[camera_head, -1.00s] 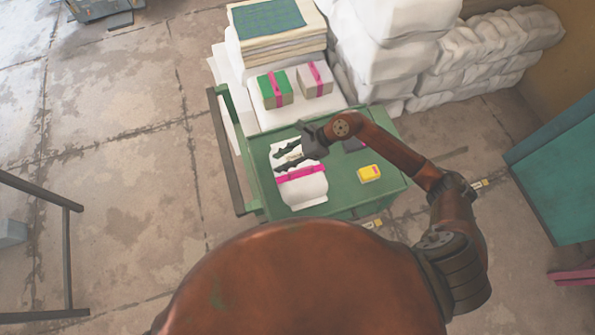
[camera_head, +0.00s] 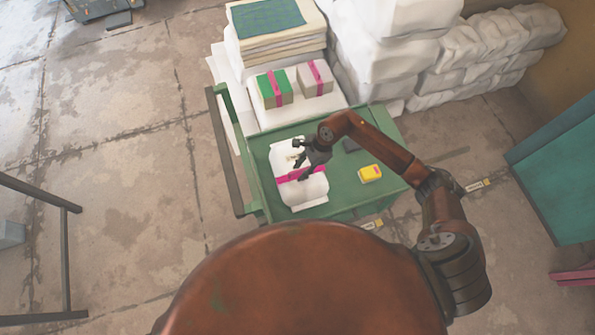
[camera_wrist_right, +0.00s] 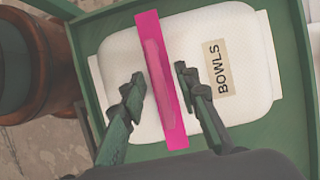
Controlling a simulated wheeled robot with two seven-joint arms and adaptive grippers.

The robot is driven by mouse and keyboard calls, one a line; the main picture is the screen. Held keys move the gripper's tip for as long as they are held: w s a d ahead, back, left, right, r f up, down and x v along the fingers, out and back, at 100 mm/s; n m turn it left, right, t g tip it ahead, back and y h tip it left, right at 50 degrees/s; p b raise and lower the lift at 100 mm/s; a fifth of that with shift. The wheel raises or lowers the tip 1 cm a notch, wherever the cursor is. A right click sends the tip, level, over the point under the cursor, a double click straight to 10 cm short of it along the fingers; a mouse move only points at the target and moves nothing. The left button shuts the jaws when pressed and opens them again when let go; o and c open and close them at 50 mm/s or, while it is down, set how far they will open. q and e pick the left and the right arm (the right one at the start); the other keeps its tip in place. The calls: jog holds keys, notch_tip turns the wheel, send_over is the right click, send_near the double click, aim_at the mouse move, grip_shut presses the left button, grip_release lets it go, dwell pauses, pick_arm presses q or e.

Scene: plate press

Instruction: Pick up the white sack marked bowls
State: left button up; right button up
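The white sack marked bowls (camera_head: 311,191) lies on the green cart, with a pink band across its middle. In the right wrist view the sack (camera_wrist_right: 198,112) fills the middle, and its tan BOWLS label (camera_wrist_right: 219,68) is right of the pink band (camera_wrist_right: 152,58). My right gripper (camera_head: 301,169) is over the sack at the band. In the right wrist view its two fingers (camera_wrist_right: 159,76) are apart, one on each side of the band, with nothing pinched between them. I cannot tell whether the fingertips touch the sack. My left gripper is not in view.
Behind stand two banded packets (camera_head: 274,89) (camera_head: 316,79) and stacked cloths (camera_head: 270,47). White sacks (camera_head: 385,65) are piled at the back right. A teal cabinet (camera_head: 560,180) is at the right.

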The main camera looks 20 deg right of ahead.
jog(key=shift+f, duration=0.25)
dwell(0.5)
grip_shut()
dwell(0.8)
jog(key=shift+a+r, duration=0.1)
jog(key=shift+r, duration=0.1)
